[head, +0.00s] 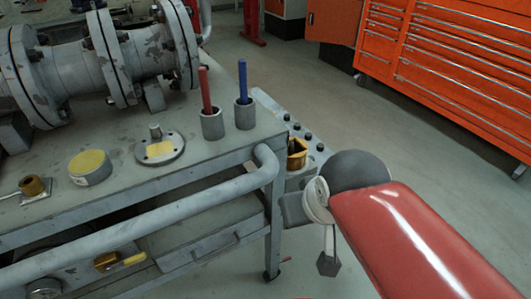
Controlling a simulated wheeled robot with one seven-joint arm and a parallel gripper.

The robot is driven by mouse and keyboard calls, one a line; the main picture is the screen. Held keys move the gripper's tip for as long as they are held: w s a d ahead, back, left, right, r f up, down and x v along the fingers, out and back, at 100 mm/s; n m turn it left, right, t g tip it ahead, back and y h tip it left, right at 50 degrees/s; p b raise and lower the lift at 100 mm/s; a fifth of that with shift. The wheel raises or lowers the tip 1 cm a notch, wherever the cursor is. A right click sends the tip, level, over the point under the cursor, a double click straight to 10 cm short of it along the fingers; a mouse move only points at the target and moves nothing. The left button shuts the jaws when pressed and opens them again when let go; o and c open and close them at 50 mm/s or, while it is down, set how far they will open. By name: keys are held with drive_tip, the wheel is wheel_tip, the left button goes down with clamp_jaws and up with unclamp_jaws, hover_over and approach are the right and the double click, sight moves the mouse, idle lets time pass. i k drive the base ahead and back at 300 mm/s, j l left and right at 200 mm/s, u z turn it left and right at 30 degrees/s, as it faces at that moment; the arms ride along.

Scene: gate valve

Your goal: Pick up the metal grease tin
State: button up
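A low round grey metal tin with a yellow top (90,167) stands on the grey workbench (215,155), left of centre; it looks like the grease tin. My gripper (328,263) hangs at the end of my red arm, right of the bench and beyond its corner. It is well apart from the tin. Only a small dark end part of it shows, so I cannot tell whether it is open or shut. Nothing is visibly held.
A round flange with a stem and yellow patch (160,148) sits right of the tin, a brass fitting (32,186) left. Cups hold a red stick (206,92) and a blue stick (243,82). A pipe rail (140,222) edges the bench; flanged pipework (140,65) stands behind.

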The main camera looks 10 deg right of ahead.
sight(88, 168)
drive_tip(key=j+u, duration=0.2)
drive_tip(key=u, duration=0.15)
drive_tip(key=j+u, duration=0.2)
drive_tip(key=u, duration=0.15)
drive_tip(key=j+u, duration=0.15)
drive_tip(key=u, duration=0.2)
